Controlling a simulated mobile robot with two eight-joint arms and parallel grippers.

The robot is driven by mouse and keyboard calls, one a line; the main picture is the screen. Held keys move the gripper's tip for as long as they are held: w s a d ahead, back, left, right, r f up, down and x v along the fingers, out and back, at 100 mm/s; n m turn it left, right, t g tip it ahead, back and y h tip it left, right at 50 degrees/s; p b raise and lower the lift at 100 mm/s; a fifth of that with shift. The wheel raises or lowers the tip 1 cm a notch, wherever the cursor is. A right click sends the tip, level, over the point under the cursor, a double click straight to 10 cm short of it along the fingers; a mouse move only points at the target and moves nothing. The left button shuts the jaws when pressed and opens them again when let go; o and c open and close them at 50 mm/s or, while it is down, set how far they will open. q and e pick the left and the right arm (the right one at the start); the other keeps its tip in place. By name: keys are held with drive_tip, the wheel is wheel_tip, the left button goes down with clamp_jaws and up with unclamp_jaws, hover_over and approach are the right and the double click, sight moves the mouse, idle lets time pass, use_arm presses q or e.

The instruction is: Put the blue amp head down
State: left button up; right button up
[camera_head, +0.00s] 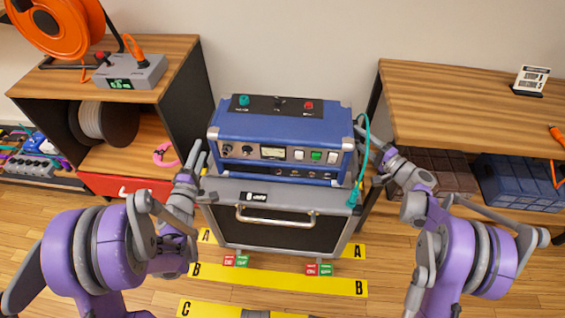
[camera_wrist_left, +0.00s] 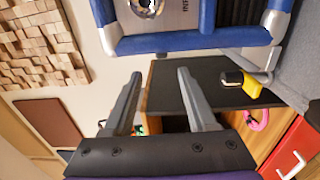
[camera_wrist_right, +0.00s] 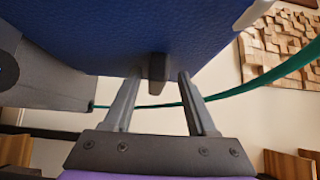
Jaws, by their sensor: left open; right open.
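The blue amp head (camera_head: 283,127) sits level on top of a grey speaker cabinet (camera_head: 274,197) with a dark front. A second blue strip with knobs shows under its front panel; I cannot tell if it is a separate unit. My left gripper (camera_head: 197,160) is open beside the amp's left end, and its empty fingers show in the left wrist view (camera_wrist_left: 160,75). My right gripper (camera_head: 368,145) is open at the amp's right end. In the right wrist view its fingers (camera_wrist_right: 156,75) stand either side of a small dark part on the blue side (camera_wrist_right: 130,35).
A teal cable (camera_head: 364,150) hangs at the amp's right end. A wooden shelf (camera_head: 140,55) with an orange reel (camera_head: 58,28) stands left; a wooden bench (camera_head: 460,105) stands right. Yellow lettered strips (camera_head: 278,281) and red and green tags lie on the floor in front.

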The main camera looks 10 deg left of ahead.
use_arm(q)
drive_tip(key=shift+s, duration=0.4)
use_arm(e)
drive_tip(key=v, duration=1.2)
